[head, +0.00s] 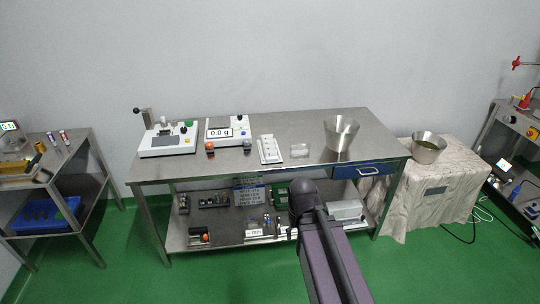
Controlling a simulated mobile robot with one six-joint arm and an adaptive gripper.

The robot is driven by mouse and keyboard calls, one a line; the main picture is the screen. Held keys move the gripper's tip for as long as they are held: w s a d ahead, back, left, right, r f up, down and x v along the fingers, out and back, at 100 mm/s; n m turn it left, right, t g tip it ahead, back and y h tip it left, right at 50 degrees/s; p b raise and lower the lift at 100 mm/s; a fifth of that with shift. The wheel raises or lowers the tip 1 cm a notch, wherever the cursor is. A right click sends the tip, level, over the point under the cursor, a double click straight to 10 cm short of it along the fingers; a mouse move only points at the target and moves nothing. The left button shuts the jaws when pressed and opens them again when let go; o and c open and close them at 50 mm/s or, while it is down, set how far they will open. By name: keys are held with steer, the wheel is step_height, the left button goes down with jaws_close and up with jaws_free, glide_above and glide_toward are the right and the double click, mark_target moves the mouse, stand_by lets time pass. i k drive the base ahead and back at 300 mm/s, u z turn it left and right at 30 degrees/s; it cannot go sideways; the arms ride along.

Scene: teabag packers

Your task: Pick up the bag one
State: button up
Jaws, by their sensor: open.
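A small clear, whitish item (299,150) lies on the steel table (230,172), between a white slotted holder and a metal bucket. It may be a bag, but it is too small to tell. No other thing that I can name as bag one shows clearly. My dark arm rises from the bottom of the head view in front of the table. My gripper does not show in this view.
On the table stand a white sealing device (168,140), a scale (227,131) reading 0.0 g, a white holder (269,149) and a metal bucket (341,133). Another bucket (428,147) stands on a cloth-covered stand (440,185). A side table (90,190) is at left.

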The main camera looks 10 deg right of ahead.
mark_target(268, 153)
steer(key=z, duration=0.05)
steer(key=i, duration=1)
steer(key=u, duration=0.05)
